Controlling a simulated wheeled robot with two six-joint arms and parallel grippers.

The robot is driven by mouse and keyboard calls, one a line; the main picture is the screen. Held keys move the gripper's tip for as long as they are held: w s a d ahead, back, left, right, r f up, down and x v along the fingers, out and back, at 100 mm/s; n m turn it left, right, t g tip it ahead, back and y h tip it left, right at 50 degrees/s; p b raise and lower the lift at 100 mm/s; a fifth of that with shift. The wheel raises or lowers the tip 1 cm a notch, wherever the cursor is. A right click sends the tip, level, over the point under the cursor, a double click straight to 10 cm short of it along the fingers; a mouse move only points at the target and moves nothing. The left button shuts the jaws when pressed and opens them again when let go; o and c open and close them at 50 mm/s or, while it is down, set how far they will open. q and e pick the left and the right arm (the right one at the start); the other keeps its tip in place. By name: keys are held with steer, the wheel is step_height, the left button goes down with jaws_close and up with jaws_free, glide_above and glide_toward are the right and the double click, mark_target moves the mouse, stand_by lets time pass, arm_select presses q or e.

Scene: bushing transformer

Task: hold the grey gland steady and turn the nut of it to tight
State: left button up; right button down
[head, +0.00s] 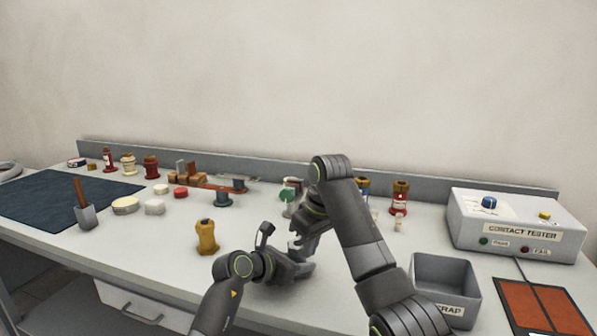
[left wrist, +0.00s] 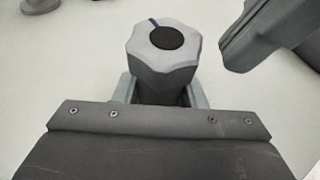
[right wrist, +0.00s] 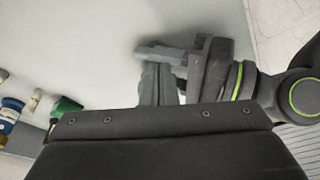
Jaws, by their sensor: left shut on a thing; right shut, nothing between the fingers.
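The grey gland stands out in the left wrist view, its light grey lobed nut (left wrist: 178,62) on top with a black centre and a short blue mark at the rim. My left gripper (left wrist: 162,95) is shut around its lower body, which is partly hidden. In the head view the left gripper (head: 302,268) is low over the front of the bench, and the gland cannot be made out there. My right gripper (head: 296,247) is shut and empty just beyond the left one. Part of it shows right of the nut in the left wrist view (left wrist: 248,42), apart from it.
A grey scrap bin (head: 445,272) and the contact tester (head: 520,232) stand to the right. A yellow-brown bushing (head: 207,236) stands left of my left gripper. Red and brown parts and a dark mat (head: 60,197) lie farther left. Bushings stand behind my right arm.

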arm_select(q)
steer(key=shift+a+f, duration=0.1)
steer(key=shift+f, duration=0.2)
arm_select(e)
steer(key=v, duration=0.3)
steer(key=w+a+v, duration=0.1)
steer(key=v, duration=0.1)
steer(key=shift+d+r, duration=0.1)
steer(key=shift+r, duration=0.35)
arm_select(q)
steer(key=o, duration=1.1)
steer(key=shift+w, duration=0.1)
arm_select(e)
steer(key=shift+w+f, duration=0.1)
arm_select(q)
steer(key=shift+r, duration=0.2)
